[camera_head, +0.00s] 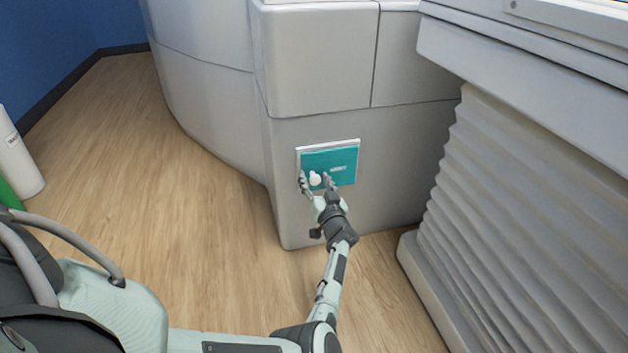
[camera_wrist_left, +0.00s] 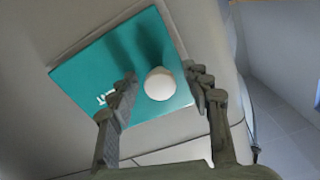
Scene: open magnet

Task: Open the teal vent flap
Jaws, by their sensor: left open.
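The teal vent flap (camera_head: 340,162) is set in a white frame low on the side of the white machine, and it looks shut. A white round knob (camera_head: 315,179) sits on its lower left part. My left gripper (camera_head: 316,180) is open, with its fingers on either side of the knob. In the left wrist view, the flap (camera_wrist_left: 110,75) fills the middle and the knob (camera_wrist_left: 159,84) shows between the two open fingers of my left gripper (camera_wrist_left: 163,88). I cannot tell whether the fingers touch the knob. My right gripper is in neither view.
The white machine body (camera_head: 310,65) rises above the flap. A ribbed pale bellows (camera_head: 530,210) stands close on the right. A white cylinder (camera_head: 15,155) stands at the far left. The wooden floor (camera_head: 200,220) is clear to the left.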

